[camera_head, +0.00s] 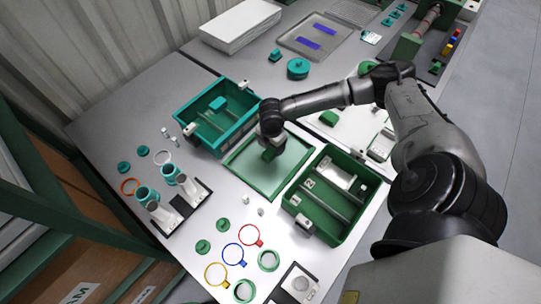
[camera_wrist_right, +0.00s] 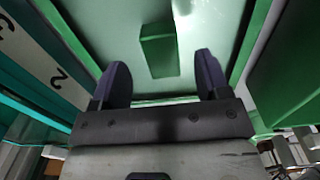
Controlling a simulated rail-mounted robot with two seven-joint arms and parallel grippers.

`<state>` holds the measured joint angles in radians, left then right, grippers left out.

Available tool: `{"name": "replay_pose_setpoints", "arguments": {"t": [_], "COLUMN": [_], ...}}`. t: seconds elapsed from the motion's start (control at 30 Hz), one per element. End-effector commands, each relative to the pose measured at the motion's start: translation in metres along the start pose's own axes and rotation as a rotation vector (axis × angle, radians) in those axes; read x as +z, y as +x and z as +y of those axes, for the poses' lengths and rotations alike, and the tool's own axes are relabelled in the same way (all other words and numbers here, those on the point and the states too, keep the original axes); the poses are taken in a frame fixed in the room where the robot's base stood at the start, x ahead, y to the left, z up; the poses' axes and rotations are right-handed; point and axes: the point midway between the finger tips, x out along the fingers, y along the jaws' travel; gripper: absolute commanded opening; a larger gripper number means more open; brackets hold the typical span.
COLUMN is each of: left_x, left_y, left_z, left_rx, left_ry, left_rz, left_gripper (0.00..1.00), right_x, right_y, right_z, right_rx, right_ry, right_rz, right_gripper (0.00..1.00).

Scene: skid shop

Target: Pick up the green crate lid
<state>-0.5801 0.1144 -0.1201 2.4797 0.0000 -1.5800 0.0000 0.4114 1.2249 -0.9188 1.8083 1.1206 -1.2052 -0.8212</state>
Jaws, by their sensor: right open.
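The green crate lid (camera_head: 290,172) lies flat on the table between the teal crate (camera_head: 190,140) and the green crate (camera_head: 353,228). It has a pale green panel, a darker green rim and a block-shaped handle near its middle. In the right wrist view the lid (camera_wrist_right: 115,25) fills the upper middle, with the handle (camera_wrist_right: 158,50) standing on it. My right gripper (camera_head: 270,146) is over the lid and partly hides the handle. In the wrist view the right gripper (camera_wrist_right: 161,68) is open, its two fingers apart, with the handle between and beyond them. My left gripper is not in view.
The two crates stand close on either side of the lid. A white block (camera_head: 240,24) and a grey tray (camera_head: 316,38) are at the back. Coloured rings, such as the red ring (camera_head: 251,235), and small teal parts lie in front. My right arm reaches over the table's right side.

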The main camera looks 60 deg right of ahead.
Motion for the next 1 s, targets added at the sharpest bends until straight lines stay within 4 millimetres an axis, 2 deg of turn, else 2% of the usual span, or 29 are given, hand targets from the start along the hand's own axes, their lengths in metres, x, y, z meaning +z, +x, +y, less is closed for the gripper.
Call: {"name": "replay_pose_setpoints", "arguments": {"t": [0.03,0.2,0.5,1.0], "left_x": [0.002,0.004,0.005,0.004], "left_y": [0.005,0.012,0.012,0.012], "left_z": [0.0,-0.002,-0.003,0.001], "left_rx": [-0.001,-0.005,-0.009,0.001], "left_ry": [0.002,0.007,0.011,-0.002], "left_rz": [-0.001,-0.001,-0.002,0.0], "left_gripper": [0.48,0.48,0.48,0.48], "right_x": [-0.001,-0.002,-0.002,-0.002], "right_y": [0.01,0.032,0.037,0.037], "right_z": [-0.001,-0.002,-0.002,-0.002], "right_rx": [-0.002,-0.001,-0.001,0.0], "right_ry": [0.0,0.0,0.0,0.0], "right_rz": [0.0,0.0,-0.001,-0.001], "right_gripper": [0.69,0.69,0.69,0.21]}}
